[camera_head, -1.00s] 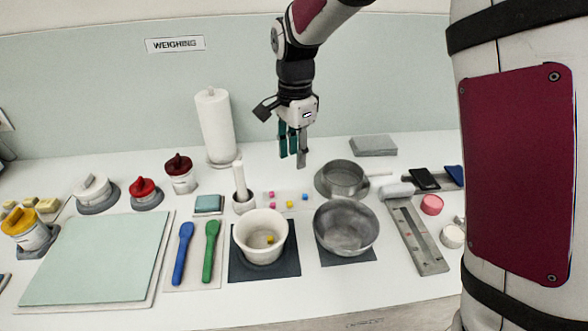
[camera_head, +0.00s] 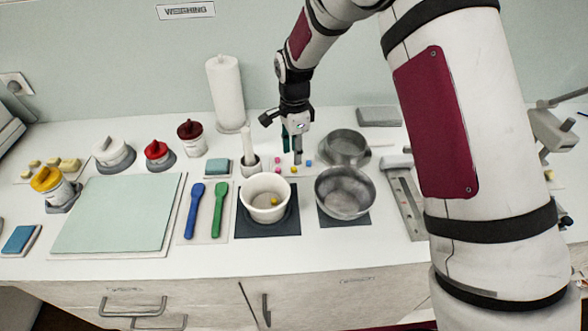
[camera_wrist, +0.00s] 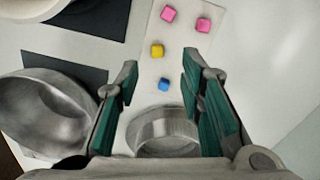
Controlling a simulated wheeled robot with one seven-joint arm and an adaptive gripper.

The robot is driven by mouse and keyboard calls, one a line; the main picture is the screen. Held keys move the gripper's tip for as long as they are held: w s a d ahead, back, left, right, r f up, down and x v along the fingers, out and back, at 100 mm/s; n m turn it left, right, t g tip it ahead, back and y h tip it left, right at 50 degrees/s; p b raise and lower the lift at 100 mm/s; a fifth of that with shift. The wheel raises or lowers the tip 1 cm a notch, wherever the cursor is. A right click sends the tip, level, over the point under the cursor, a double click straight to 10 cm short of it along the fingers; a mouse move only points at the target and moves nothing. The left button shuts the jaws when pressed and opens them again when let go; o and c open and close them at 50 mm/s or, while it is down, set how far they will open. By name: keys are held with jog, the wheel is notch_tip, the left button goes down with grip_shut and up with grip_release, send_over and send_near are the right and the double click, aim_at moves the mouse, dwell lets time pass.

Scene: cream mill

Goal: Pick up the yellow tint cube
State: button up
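A yellow cube (camera_wrist: 157,50) lies on a pale tile (camera_wrist: 148,88) with two pink cubes (camera_wrist: 168,14) (camera_wrist: 203,25) and a blue cube (camera_wrist: 164,84). In the head view this yellow cube (camera_head: 294,169) shows just below my fingertips. My gripper (camera_head: 292,150) hangs over the far part of the tile, pointing down. In the wrist view my gripper (camera_wrist: 161,66) is open and empty. The yellow cube appears between and slightly beyond the fingertips. Another yellow cube (camera_head: 274,201) sits inside the white bowl (camera_head: 250,212).
A steel bowl (camera_head: 345,192) and a steel pan (camera_head: 346,147) stand right of the tile. A mortar with pestle (camera_head: 249,160) stands close on the left, and a paper roll (camera_head: 225,92) behind it. Blue and green spatulas (camera_head: 219,210) lie front left.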

aim_at(294, 171)
jog(key=f, duration=0.2)
jog(key=f+p, duration=0.1)
jog(key=f, duration=0.2)
jog(key=shift+s, duration=0.2)
jog(key=shift+a, duration=0.1)
jog(key=c, duration=0.7)
